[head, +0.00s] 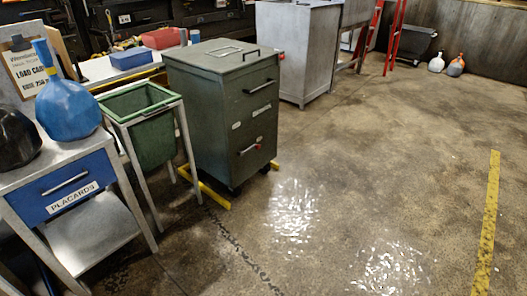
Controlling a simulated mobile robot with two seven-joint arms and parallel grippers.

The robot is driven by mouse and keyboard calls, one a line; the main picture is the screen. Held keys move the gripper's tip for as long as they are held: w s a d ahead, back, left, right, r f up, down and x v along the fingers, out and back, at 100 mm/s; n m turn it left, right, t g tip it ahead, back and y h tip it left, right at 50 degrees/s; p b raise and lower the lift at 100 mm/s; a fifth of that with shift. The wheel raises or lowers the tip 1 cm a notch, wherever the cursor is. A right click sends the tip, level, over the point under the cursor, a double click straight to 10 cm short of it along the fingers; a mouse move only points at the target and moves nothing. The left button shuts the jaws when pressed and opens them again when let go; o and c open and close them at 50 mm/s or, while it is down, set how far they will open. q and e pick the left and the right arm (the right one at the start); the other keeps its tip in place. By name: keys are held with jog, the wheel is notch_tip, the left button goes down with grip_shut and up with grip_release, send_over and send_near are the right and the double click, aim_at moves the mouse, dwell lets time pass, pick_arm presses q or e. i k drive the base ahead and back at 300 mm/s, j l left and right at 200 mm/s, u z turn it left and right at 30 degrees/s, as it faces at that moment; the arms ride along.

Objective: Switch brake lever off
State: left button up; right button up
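No part that I can surely name as the brake lever shows in the head view. A dark green wheeled cabinet (218,100) stands left of centre on the floor, with dark casters under it. I cannot tell whether any of these is the lever. Neither of my grippers is in view.
A green bin (150,130) in a metal stand is left of the cabinet. Yellow floor marks (213,196) lie by the cabinet. Open wet concrete floor (370,170) fills the right, with a yellow line (487,220).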

aim_at(258, 147)
jog(key=i+l+z, duration=0.1)
jog(key=i+l, duration=0.15)
jog(key=i, duration=1.3)
jog(key=i+l, duration=0.1)
jog(key=i, duration=1.5)
jog(key=l+z, duration=0.05)
